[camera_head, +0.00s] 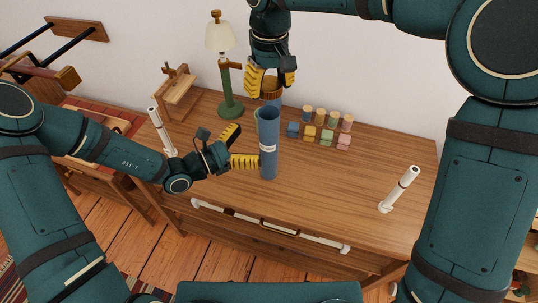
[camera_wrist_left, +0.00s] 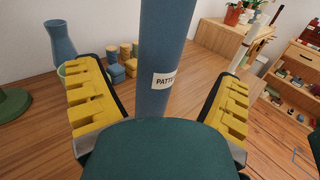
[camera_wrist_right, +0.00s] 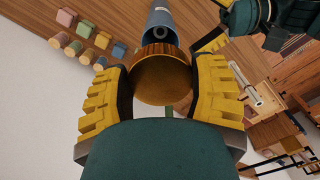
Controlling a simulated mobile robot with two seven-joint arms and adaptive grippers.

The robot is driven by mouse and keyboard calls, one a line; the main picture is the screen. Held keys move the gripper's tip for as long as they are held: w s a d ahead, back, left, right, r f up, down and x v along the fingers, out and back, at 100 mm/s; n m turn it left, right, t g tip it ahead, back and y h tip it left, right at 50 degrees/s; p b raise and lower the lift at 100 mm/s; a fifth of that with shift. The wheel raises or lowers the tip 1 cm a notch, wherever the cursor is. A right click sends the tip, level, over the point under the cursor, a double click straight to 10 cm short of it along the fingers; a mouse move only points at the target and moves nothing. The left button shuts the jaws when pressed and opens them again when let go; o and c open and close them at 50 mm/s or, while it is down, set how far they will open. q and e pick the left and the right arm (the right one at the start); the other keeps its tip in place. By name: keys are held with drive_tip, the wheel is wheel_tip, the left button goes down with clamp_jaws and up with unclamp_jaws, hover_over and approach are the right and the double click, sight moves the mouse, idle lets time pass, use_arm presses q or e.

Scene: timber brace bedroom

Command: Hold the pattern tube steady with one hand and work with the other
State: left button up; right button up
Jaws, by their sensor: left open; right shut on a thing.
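The pattern tube (camera_head: 268,150) is a blue upright cylinder with a white label, standing on the wooden desk. Its top appears open in the head view. My left gripper (camera_head: 247,146) is open, with its yellow fingers on either side of the tube in the left wrist view (camera_wrist_left: 150,45); a gap shows between each finger and the tube. My right gripper (camera_head: 271,80) is shut on a round brown wooden cap (camera_wrist_right: 162,76), above and behind the tube's top in the head view. The tube's open end (camera_wrist_right: 161,18) shows beyond the cap in the right wrist view.
Several coloured blocks and pegs (camera_head: 326,134) stand right of the tube. A green lamp (camera_head: 230,85) and a wooden stand (camera_head: 178,92) are at the back left. A white upright piece (camera_head: 400,189) stands at the right. A blue vase (camera_wrist_left: 61,42) is nearby.

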sight(269, 134)
use_arm(q)
drive_tip(key=shift+x, duration=3.1)
drive_tip(key=shift+c, duration=0.2)
drive_tip(key=c, duration=1.4)
drive_tip(key=shift+o, duration=0.2)
use_arm(e)
drive_tip(key=shift+f, duration=2.5)
